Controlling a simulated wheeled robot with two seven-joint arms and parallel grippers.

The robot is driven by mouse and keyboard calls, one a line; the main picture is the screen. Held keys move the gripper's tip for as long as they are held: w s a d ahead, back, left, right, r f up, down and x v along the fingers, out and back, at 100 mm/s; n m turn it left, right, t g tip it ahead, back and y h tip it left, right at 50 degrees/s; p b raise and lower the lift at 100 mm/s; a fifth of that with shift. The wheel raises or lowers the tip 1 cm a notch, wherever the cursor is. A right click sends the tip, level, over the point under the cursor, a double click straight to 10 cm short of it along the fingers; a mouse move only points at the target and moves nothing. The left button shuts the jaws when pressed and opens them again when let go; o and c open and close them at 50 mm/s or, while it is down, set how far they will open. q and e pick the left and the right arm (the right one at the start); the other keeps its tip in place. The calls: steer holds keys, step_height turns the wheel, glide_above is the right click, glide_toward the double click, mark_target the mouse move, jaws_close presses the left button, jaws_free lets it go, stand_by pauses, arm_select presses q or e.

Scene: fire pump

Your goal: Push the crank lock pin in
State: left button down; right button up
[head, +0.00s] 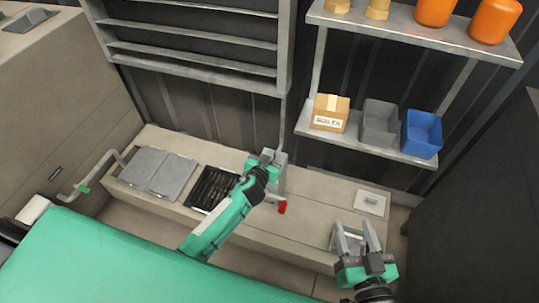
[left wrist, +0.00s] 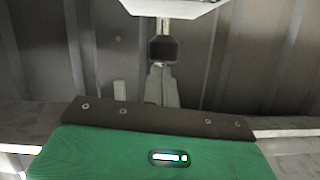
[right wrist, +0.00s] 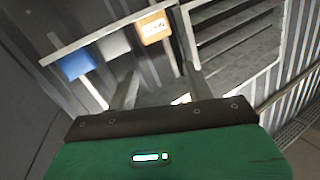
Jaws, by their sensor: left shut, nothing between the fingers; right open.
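In the left wrist view a black cylindrical knob (left wrist: 163,48) on a short metal stem sits under a pale grey body (left wrist: 170,7); it looks like the lock pin, but I cannot be sure. My left gripper (left wrist: 161,68) is shut and empty, its fingertips lined up with the knob. I cannot tell whether they touch it. In the head view my left arm reaches a grey unit (head: 280,173) with a red-tipped lever (head: 282,207); the arm hides part of this unit and the fingertips. My right gripper (head: 356,238) is open and empty, above the bench's right part.
The low beige bench (head: 305,217) carries grey lids (head: 158,172), a dark slatted tray (head: 212,188) and a white plate (head: 371,202). A bent grey rod (head: 98,165) stands left. A shelf holds a cardboard box (head: 330,112), grey bin (head: 379,121) and blue bin (head: 422,134).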

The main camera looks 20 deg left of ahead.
arm_select(q)
step_height(320, 180, down, 2)
steer(key=shift+f+b, duration=0.1)
steer(key=shift+b, duration=0.75)
steer(key=shift+f+b, duration=0.55)
steer(key=shift+s, duration=0.1)
arm_select(e)
steer(key=w+d+r+t, duration=0.1)
steer(key=d+r+t, duration=0.2)
steer(key=r+t, duration=0.5)
step_height(320, 180, up, 5)
steer(key=shift+w+d+y, duration=0.2)
steer(key=shift+d+y, duration=0.1)
steer(key=shift+d, duration=0.1)
arm_select(q)
steer(key=shift+f, duration=0.1)
